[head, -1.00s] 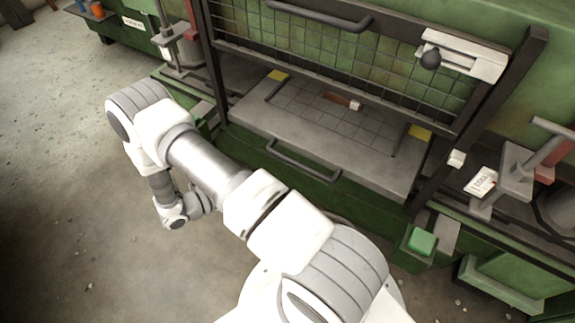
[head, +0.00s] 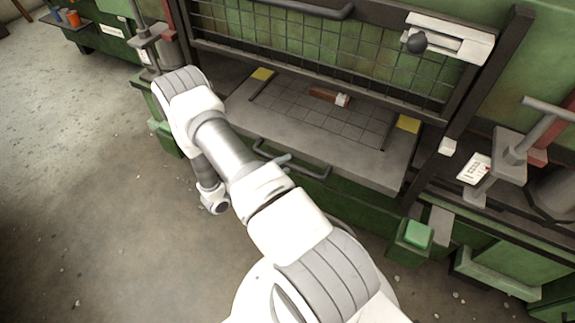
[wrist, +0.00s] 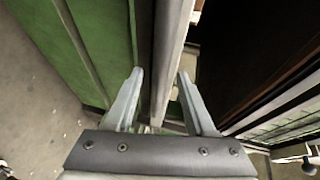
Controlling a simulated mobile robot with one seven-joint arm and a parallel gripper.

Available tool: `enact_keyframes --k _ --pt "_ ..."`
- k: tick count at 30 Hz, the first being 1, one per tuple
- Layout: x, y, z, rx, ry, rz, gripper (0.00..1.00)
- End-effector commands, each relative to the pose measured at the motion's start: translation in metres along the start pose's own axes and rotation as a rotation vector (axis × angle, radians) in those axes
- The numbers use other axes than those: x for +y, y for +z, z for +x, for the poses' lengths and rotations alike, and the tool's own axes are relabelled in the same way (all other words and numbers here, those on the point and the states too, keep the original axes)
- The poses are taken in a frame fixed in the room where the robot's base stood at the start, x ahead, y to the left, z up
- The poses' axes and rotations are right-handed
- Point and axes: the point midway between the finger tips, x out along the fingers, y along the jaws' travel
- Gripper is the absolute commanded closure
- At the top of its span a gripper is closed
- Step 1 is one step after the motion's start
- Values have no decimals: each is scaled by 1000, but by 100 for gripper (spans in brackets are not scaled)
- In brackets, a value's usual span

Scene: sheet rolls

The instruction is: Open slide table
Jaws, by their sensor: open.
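The slide table (head: 352,157) is a grey plate with a gridded middle, under the mesh guard of the green press in the head view. Its dark bar handle (head: 312,174) is on the front edge. I cannot tell whether the fingers touch the handle.
The mesh guard (head: 300,50) with its own bar handle stands above the table. A green button box (head: 417,236) sticks out at the lower right. A small brown and white part (head: 328,96) lies on the table. The concrete floor at the left is clear.

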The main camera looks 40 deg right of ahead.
Motion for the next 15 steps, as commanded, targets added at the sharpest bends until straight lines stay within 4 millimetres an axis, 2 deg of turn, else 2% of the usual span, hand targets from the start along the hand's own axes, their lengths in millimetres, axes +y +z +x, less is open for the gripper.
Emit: enact_keyframes --k 1,6,15 --pt "1 0 7 2 1 1 45" --pt "0 0 20 0 1 1 45" --pt "0 0 22 -1 1 0 45"
